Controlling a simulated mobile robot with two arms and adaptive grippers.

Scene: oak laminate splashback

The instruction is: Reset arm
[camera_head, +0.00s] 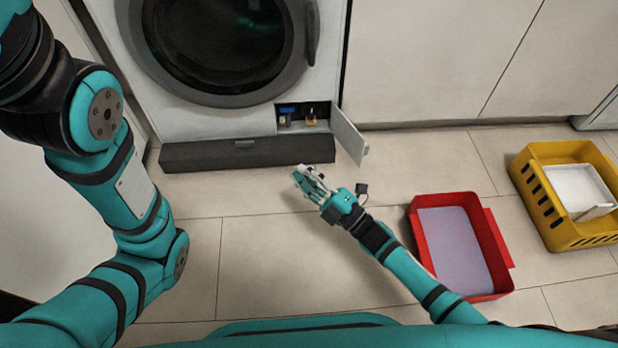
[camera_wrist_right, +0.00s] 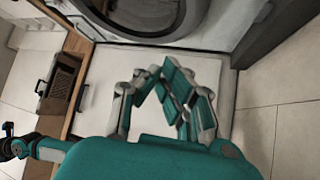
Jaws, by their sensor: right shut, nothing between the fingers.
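My right gripper (camera_head: 312,183) is over the tiled floor in front of the washing machine, to the left of the red crate. It is shut and empty, and its fingers touch no object. In the right wrist view my right gripper (camera_wrist_right: 168,85) shows its grey and teal fingers bent inward, with nothing between them. My left arm comes in at the left, bends at the elbow and runs back toward the bottom left. Its gripper is outside the frame.
The washing machine (camera_head: 190,122) has a small open flap (camera_head: 348,135) at lower right, with small items in the opening. A dark plinth (camera_head: 240,155) lies below. A red crate (camera_head: 491,238) and a yellow crate (camera_head: 545,205) stand at right. Floor left of the red crate is clear.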

